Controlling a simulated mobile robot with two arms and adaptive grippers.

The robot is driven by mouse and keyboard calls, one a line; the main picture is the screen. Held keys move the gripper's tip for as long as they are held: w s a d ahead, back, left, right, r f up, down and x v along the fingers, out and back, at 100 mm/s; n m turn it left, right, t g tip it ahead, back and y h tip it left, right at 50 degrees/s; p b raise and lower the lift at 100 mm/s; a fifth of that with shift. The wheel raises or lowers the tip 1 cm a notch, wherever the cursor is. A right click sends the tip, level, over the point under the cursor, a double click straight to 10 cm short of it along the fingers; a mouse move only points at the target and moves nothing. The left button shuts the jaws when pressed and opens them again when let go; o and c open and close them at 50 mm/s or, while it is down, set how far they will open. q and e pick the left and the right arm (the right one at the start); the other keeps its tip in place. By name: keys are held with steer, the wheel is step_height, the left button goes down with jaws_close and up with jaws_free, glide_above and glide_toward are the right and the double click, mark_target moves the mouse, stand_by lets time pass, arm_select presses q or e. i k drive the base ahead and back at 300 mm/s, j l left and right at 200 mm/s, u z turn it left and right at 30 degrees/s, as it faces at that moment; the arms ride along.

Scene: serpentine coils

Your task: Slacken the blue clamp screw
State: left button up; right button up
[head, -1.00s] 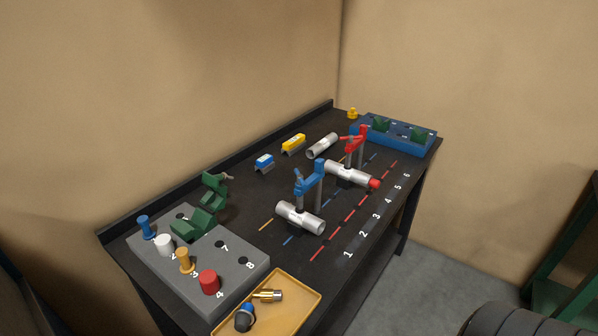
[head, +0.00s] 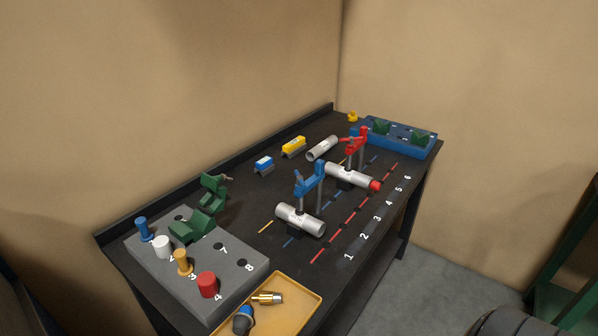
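The blue clamp (head: 312,180) stands on the dark bench in the middle of the head view. Its upright post is on the right and its arm reaches over a silver cylinder (head: 301,219). The clamp screw (head: 299,200) points down from the arm onto the cylinder, with a small handle (head: 298,175) at its top. From here I cannot tell how tightly the screw presses. Neither of my grippers shows in the head view.
A red clamp (head: 356,142) holds another cylinder (head: 349,176) with a red end behind. A grey block (head: 235,282) with colored pegs and a green clamp (head: 208,202) stand at left. A yellow tray (head: 302,287) lies in front. A blue rack (head: 399,138) is at the far end.

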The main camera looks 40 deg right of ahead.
mark_target(300, 178)
steer(key=l+u, duration=0.1)
steer(key=l, duration=0.45)
steer(key=k+l+u, duration=0.1)
steer(key=l, duration=0.4)
steer(key=k+l, duration=0.1)
steer(key=l, duration=0.45)
steer(key=i+u, duration=0.05)
